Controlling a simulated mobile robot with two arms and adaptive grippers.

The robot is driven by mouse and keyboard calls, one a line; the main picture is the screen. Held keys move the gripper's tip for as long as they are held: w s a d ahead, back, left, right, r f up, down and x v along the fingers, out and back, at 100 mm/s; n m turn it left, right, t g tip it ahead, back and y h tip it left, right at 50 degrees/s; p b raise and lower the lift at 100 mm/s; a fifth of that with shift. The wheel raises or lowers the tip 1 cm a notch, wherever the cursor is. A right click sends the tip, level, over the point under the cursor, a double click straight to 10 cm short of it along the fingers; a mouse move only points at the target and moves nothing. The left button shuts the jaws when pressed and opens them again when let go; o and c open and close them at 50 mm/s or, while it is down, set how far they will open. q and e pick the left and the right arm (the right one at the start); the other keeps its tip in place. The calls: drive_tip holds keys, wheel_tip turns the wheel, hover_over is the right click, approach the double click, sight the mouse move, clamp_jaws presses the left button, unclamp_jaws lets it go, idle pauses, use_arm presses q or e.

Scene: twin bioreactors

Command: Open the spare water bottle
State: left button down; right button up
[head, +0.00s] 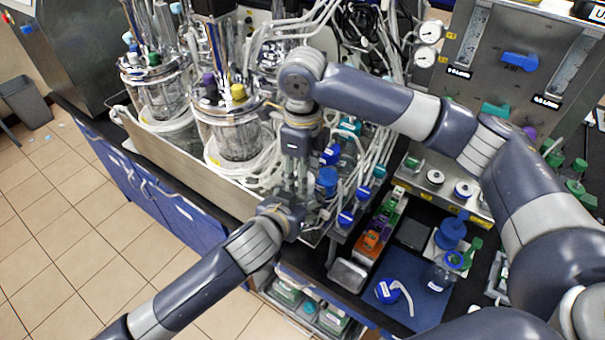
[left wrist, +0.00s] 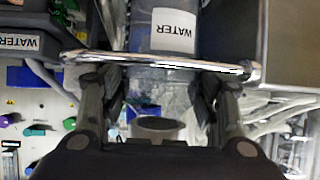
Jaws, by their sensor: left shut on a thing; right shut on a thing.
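My left gripper (head: 290,212) comes in low from the left at the front edge of the bioreactor bench and is shut. In the left wrist view its fingers (left wrist: 160,105) stand on both sides of a clear bottle with a white WATER label (left wrist: 173,30), which I take as the spare water bottle. A shiny metal rail (left wrist: 160,64) crosses in front of it. My right gripper (head: 299,185) points down just above the left one and is shut. What it holds, likely the bottle's cap, is hidden by its fingers. The bottle is mostly hidden in the head view.
A blue-capped bottle (head: 327,180) stands just right of my right gripper. Glass bioreactors (head: 235,130) and many tubes crowd the back. A blue mat (head: 428,308) at the right holds a bottle (head: 437,278) and a blue cap with a tube (head: 387,291). Open floor lies left.

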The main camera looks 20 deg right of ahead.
use_arm(q)
drive_tip(key=shift+s+d+r, duration=0.1)
drive_tip(key=shift+s+d, duration=0.1)
use_arm(e)
drive_tip(key=o, duration=1.1)
drive_tip(key=shift+w+r, duration=0.1)
drive_tip(key=shift+w, duration=0.1)
drive_tip(key=shift+c, duration=0.2)
use_arm(q)
drive_tip(key=shift+w, duration=0.1)
use_arm(e)
drive_tip(key=shift+o, duration=0.4)
drive_tip(key=shift+s, duration=0.1)
use_arm(q)
drive_tip(key=shift+a, duration=0.1)
